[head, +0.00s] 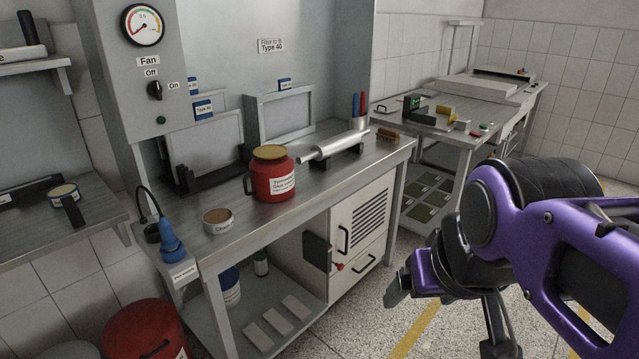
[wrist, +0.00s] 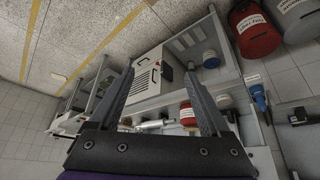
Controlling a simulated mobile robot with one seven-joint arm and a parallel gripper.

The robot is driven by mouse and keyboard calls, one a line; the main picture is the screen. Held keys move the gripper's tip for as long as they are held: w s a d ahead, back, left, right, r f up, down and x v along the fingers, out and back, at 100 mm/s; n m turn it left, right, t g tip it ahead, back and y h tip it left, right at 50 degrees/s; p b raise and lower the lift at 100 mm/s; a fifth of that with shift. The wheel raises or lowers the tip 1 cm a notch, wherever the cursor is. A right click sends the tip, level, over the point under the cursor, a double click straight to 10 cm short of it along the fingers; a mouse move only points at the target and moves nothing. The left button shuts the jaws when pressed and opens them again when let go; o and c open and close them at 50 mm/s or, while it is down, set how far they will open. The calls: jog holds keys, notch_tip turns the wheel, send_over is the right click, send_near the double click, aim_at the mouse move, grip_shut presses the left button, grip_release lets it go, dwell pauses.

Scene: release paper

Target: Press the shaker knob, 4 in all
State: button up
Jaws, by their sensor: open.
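No knob in view is clearly marked as belonging to a shaker. A black rotary fan knob (head: 155,91) sits on the grey panel at upper left, marked Off and On, with a small green button (head: 161,120) below it. A red pot with a yellowish lid (head: 274,178) stands on the metal bench; it also shows in the wrist view (wrist: 187,114). My gripper (head: 448,318) is in front of the bench's right side, over the floor, apart from everything. In the wrist view its two fingers (wrist: 159,73) are spread with nothing between them.
A white cabinet (head: 363,223) is below. A second table (head: 447,135) stands behind.

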grip_shut()
dwell(1.4)
